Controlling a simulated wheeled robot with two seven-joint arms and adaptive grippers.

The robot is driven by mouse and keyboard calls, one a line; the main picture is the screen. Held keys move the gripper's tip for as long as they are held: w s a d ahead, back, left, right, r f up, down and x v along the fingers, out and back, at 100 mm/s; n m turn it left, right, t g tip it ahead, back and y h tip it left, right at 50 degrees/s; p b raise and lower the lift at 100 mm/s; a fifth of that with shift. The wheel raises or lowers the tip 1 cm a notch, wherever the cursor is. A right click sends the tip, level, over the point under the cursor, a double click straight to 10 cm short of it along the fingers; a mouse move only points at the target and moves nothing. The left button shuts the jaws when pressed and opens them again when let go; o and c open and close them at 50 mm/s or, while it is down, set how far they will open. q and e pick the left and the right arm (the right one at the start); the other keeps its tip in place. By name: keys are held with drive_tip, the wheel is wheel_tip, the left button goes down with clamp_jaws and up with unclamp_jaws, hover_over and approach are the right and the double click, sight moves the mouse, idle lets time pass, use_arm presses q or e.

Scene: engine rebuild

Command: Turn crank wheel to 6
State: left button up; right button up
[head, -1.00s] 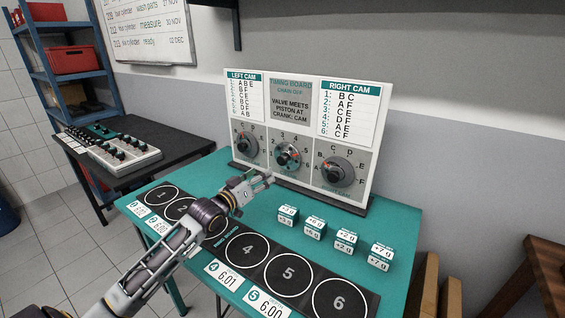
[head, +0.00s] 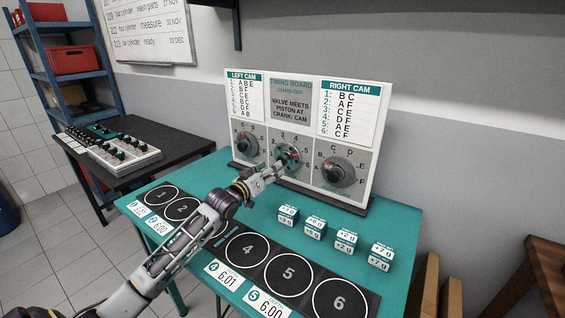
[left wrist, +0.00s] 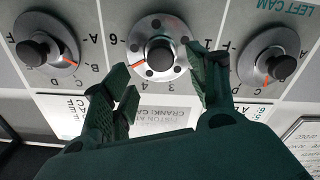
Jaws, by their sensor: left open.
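The crank wheel (head: 287,153) is the middle dial on the upright timing board. Its red mark points up and right, near the 5. In the left wrist view, which is upside down, the wheel (left wrist: 160,52) shows a dark central knob, a ring of holes and the 6 at the left. My left gripper (head: 277,171) is just in front of the wheel's lower part in the head view. In the left wrist view its fingers (left wrist: 166,84) are spread, with the wheel between and beyond them; I cannot tell whether they touch it. My right gripper is not in view.
The left cam dial (head: 246,144) and right cam dial (head: 337,172) flank the wheel closely. Several small weight blocks (head: 315,227) stand right of my arm on the teal table. A black mat with numbered circles (head: 288,273) lies in front.

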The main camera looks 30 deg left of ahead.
sight(283, 161)
use_arm(q)
drive_tip(key=shift+w+d, duration=0.2)
drive_tip(key=shift+w, duration=1.15)
drive_tip(key=shift+w+d, duration=0.15)
drive_tip(key=shift+w, duration=1.2)
drive_tip(key=shift+w+d, duration=0.2)
drive_tip(key=shift+w, duration=1.15)
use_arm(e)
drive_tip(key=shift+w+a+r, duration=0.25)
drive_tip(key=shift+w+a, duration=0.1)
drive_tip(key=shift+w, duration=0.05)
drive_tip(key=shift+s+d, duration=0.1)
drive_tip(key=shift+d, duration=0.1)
use_arm(q)
drive_tip(key=c, duration=1)
drive_tip(key=shift+c, duration=0.2)
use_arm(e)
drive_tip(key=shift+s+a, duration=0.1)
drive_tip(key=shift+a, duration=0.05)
